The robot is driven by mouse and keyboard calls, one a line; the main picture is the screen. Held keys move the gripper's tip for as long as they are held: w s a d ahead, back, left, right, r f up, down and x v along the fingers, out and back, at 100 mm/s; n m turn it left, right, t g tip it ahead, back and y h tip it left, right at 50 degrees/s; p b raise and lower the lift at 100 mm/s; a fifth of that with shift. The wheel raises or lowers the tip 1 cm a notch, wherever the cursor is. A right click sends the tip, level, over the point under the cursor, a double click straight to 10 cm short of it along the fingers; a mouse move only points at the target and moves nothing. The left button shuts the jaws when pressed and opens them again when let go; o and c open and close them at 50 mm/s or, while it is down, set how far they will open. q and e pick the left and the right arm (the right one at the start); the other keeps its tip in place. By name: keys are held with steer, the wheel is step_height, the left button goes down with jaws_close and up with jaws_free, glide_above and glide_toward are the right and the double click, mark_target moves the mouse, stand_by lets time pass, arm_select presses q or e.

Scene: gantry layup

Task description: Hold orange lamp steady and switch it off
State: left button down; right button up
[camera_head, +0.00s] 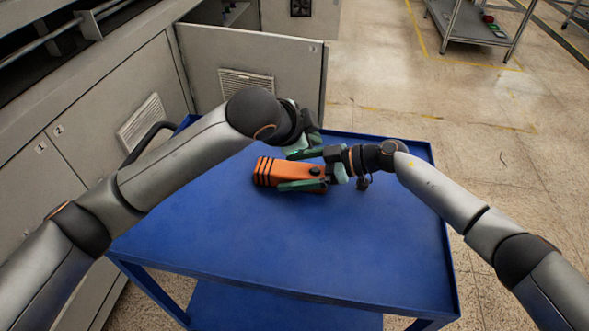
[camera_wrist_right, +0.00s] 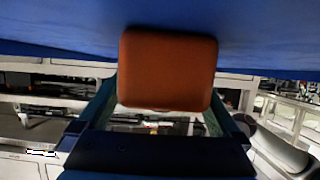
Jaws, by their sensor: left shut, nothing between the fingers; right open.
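The orange lamp (camera_head: 268,172) lies on the blue cart top, with black stripes at its left end and a small dark round spot on top near its right end. My right gripper (camera_head: 285,171) is open, reaching in from the right with one finger on each long side of the lamp. In the right wrist view the lamp's orange end (camera_wrist_right: 168,68) shows between the two fingers; whether they touch it I cannot tell. My left gripper (camera_head: 298,146) is shut and empty, just behind and above the lamp's right part. Its fingertips are partly hidden by the crowded hands.
The blue cart top (camera_head: 270,245) is clear in front of the lamp and has a raised rim. A grey machine with an open cabinet door (camera_head: 290,70) stands close behind and left. A grey shelf cart (camera_head: 465,25) stands far back on the right.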

steer(key=v, duration=1.1)
steer(key=shift+d, duration=0.1)
steer(key=shift+s+d+r, duration=0.1)
steer(key=shift+d+r, duration=0.05)
steer(key=shift+d, duration=0.15)
